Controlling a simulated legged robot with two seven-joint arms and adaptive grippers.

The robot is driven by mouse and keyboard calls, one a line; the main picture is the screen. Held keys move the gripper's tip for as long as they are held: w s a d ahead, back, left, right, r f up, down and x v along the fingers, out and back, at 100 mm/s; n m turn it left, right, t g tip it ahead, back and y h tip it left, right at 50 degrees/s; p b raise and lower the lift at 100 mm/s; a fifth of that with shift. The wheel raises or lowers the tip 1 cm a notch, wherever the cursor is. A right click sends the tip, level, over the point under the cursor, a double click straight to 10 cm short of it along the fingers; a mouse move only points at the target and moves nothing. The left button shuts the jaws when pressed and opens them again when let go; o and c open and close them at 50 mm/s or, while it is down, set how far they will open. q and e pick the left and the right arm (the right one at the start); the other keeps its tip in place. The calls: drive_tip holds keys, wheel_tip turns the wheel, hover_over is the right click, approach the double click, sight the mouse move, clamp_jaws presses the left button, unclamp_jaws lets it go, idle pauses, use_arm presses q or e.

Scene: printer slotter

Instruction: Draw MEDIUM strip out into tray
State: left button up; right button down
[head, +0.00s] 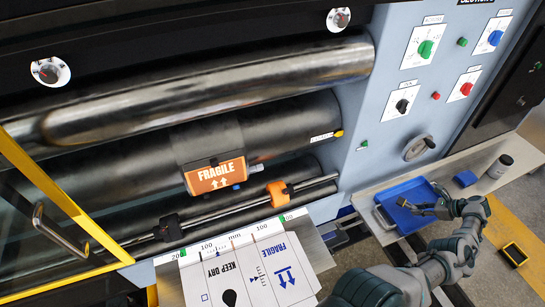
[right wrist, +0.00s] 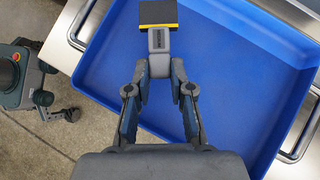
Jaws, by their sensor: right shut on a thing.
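My right gripper (head: 424,209) is over the blue tray (head: 402,190) at the right of the head view. In the right wrist view its fingers (right wrist: 159,78) are shut on a grey-handled piece (right wrist: 159,42) with a black, yellow-edged head. The label on the handle is too small to read, so I cannot tell its size. The piece is above the blue tray (right wrist: 235,75), whose visible floor is empty. I cannot tell whether it touches the tray. No strip marked MEDIUM can be made out. My left gripper is not seen in the head view.
The printer rollers (head: 220,85) fill the left. An orange clamp (head: 280,193) sits on a bar above a printed sheet (head: 250,275). A control panel (head: 425,90) rises behind the tray. A dark bottle (head: 500,166) and small blue block (head: 465,178) stand beyond the tray.

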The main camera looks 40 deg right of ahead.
drive_tip(key=shift+f+b, duration=0.75)
drive_tip(key=shift+f, duration=0.15)
drive_tip(key=shift+f, duration=0.2)
drive_tip(key=c, duration=0.9)
unclamp_jaws()
drive_tip(key=shift+c, duration=0.2)
wheel_tip(320, 180, up, 10)
